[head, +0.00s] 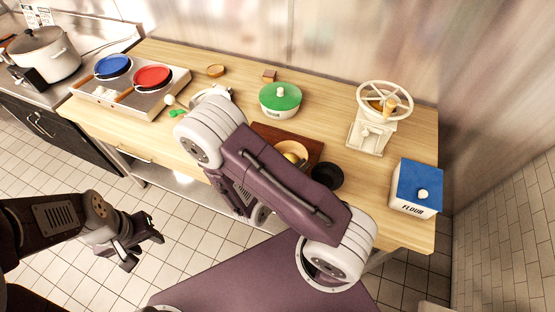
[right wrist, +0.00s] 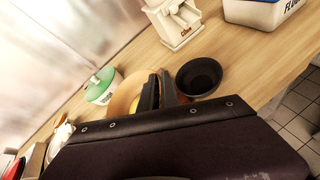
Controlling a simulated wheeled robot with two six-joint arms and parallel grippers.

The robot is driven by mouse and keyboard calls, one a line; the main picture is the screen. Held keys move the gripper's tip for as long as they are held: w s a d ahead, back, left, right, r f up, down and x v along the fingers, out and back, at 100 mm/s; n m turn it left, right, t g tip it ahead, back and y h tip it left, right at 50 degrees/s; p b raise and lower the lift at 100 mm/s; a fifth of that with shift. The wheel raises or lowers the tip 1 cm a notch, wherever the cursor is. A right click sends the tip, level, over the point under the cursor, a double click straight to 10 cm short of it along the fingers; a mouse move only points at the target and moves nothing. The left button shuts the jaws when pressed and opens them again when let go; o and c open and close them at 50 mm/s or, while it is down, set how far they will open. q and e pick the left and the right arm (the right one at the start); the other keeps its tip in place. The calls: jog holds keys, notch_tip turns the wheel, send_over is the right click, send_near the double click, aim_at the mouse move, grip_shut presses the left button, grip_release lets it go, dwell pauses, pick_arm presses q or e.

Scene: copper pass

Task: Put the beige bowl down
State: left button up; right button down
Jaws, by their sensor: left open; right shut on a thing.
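The beige bowl (head: 296,147) shows in the head view over the dark red-brown board (head: 264,130), partly hidden by my right arm. Something yellow shows in it. In the right wrist view my right gripper (right wrist: 157,90) is shut on the rim of the beige bowl (right wrist: 121,99). I cannot tell whether the bowl touches the board or hangs just above it. My left gripper (head: 145,243) is open and empty, out over the floor in front of the counter.
A black bowl (head: 327,177) stands close right of the beige bowl. Behind are a green-lidded pot (head: 280,98) and a white grinder (head: 372,133). A blue-lidded flour box (head: 416,187) stands at the right end. A two-plate burner (head: 133,90) is at left.

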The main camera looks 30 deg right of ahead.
aim_at(284, 154)
jog(key=w+f+b, duration=0.1)
jog(key=f+b, duration=0.1)
jog(key=b, duration=0.2)
jog(key=shift+w+b, duration=0.15)
jog(key=shift+b, duration=0.15)
jog(key=shift+w+r+p, duration=0.2)
jog(key=shift+w+p, duration=0.35)
jog(key=w+f, duration=0.1)
jog(key=w, duration=0.1)
jog(key=w+f+p, duration=0.1)
jog(key=w+f, duration=0.1)
jog(key=w, duration=0.1)
jog(key=w+f, duration=0.2)
jog(key=w, duration=0.1)
jog(key=shift+w+a+p, duration=0.1)
jog(key=shift+w+p, duration=0.05)
jog(key=shift+p, duration=0.2)
notch_tip(284, 154, down, 3)
jog(key=shift+f+p, duration=0.2)
jog(key=shift+p, duration=0.2)
jog(key=shift+f, duration=0.35)
jog(key=c, duration=1.6)
grip_release()
pick_arm(q)
notch_tip(284, 154, down, 3)
jog(key=shift+r, duration=0.1)
pick_arm(e)
jog(key=shift+a, duration=0.15)
